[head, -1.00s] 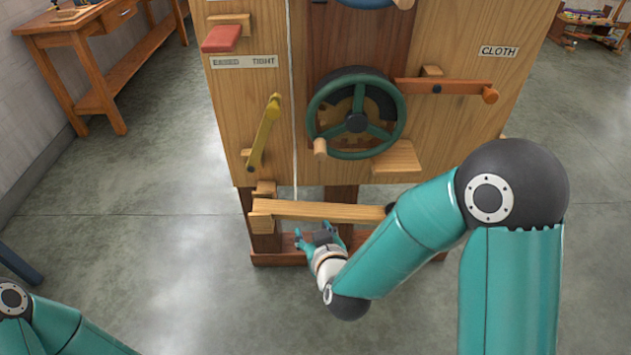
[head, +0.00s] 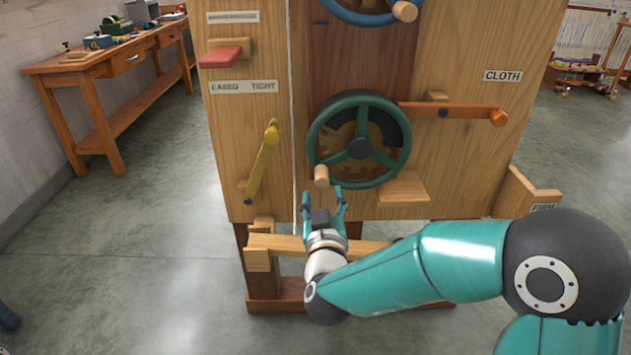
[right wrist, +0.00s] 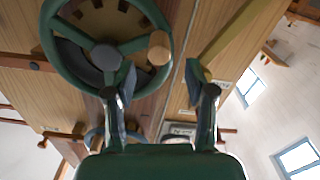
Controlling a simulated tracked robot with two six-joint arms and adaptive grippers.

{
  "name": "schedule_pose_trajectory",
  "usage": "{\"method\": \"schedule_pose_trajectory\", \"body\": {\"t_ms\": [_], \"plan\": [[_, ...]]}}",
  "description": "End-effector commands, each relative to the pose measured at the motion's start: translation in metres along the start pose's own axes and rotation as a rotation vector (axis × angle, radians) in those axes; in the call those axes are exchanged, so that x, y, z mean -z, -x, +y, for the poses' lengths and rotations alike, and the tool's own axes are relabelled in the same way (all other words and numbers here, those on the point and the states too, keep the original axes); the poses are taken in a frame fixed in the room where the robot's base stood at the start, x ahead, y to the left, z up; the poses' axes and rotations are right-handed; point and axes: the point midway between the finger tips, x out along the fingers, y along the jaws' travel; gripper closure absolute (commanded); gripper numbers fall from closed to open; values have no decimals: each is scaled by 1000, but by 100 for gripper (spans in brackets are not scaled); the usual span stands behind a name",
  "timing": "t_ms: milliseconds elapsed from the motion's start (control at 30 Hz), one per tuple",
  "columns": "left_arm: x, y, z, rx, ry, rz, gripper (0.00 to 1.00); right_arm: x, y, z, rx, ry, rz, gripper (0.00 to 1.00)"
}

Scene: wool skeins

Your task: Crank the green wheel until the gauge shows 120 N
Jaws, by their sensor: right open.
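The green wheel (head: 360,140) is on the front of the wooden cabinet, with a pale wooden crank knob (head: 321,176) at its lower left. My right gripper (head: 323,196) is open and empty just below the knob, its fingers pointing up at it. The right wrist view shows the wheel (right wrist: 108,48) and its knob (right wrist: 159,48) beyond the open fingers (right wrist: 160,92). The knob appears apart from both fingers. No gauge reading in newtons is legible in these views. My left gripper is not in view.
A yellow lever (head: 262,162) is left of the wheel and an orange lever (head: 455,112) right of it. A wooden block (head: 403,190) juts out below right. A wooden bar (head: 280,244) crosses behind my right wrist. A blue wheel (head: 365,10) is above.

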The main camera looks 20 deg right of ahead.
Motion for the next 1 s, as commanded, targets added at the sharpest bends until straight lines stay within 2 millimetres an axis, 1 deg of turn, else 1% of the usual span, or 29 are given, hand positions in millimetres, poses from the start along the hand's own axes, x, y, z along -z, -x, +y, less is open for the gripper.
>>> {"method": "schedule_pose_trajectory", "body": {"t_ms": [33,100,200,333,500,800,867,1000], "plan": [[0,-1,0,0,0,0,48,-1,-12,0,-3,0,0,45],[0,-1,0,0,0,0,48,-1,-26,1,-3,0,-1,45],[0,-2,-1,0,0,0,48,-1,-44,1,-2,0,0,45],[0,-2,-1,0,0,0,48,-1,-60,0,-1,0,-1,45],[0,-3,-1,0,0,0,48,0,-71,0,0,1,0,45],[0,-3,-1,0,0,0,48,0,-72,0,1,1,-1,45],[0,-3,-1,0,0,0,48,0,-72,0,1,0,-1,55],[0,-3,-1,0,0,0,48,0,-72,0,1,0,0,79]]}}
